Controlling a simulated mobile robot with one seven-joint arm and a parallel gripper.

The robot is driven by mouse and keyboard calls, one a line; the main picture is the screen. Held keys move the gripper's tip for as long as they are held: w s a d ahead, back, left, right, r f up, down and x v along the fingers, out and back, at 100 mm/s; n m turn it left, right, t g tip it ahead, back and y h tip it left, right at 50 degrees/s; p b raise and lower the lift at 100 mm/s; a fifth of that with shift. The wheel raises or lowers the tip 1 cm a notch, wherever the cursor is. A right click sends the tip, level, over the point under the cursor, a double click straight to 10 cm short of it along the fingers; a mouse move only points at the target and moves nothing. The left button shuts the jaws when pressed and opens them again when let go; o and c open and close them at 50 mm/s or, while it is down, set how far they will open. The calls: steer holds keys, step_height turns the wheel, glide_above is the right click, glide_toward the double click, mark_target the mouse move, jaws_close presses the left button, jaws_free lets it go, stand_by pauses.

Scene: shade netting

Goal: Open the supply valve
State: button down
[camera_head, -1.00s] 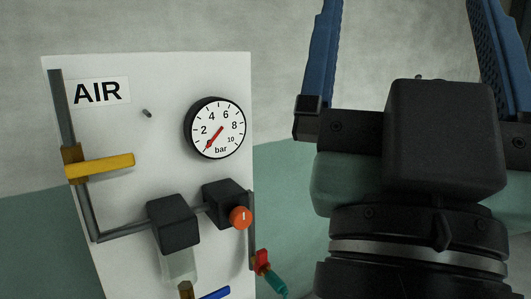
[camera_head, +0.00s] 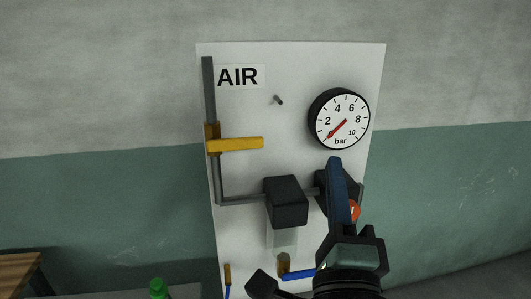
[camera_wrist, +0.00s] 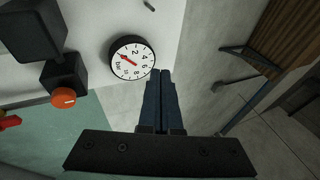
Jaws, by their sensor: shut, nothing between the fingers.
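The yellow lever (camera_head: 235,144) of the supply valve sits on the dark vertical pipe (camera_head: 208,90) at the left of the white AIR panel (camera_head: 290,75). The lever is horizontal, across the pipe. It is not visible in the wrist view. The round gauge (camera_head: 339,119) has its red needle at the low end; it also shows in the wrist view (camera_wrist: 131,57). My gripper (camera_head: 335,165) is shut and empty, with blue fingers in front of the panel's lower right, below the gauge and right of the lever.
A dark filter block (camera_head: 286,202) and an orange knob (camera_head: 354,211), partly hidden by my gripper, protrude from the panel. A blue lever (camera_head: 300,274) is low down. A small peg (camera_head: 278,99) sticks out near the gauge. A green bottle (camera_head: 158,288) stands at bottom left.

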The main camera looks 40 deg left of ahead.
mark_target(235, 144)
steer(key=s+a+f+m+g+y+p, duration=0.3)
steer(key=s+a+f+m+g, duration=0.2)
steer(key=m, duration=0.8)
steer(key=a+f, duration=0.3)
steer(key=f, duration=0.2)
steer(key=shift+s+f+m, duration=0.2)
steer(key=shift+f+m, duration=0.15)
steer(key=shift+m, duration=0.05)
steer(key=w+a+r+p, duration=0.5)
steer(key=w+a+r, duration=0.1)
steer(key=a, duration=0.1)
steer(key=shift+a+r+p, duration=0.3)
steer(key=shift+p, duration=0.1)
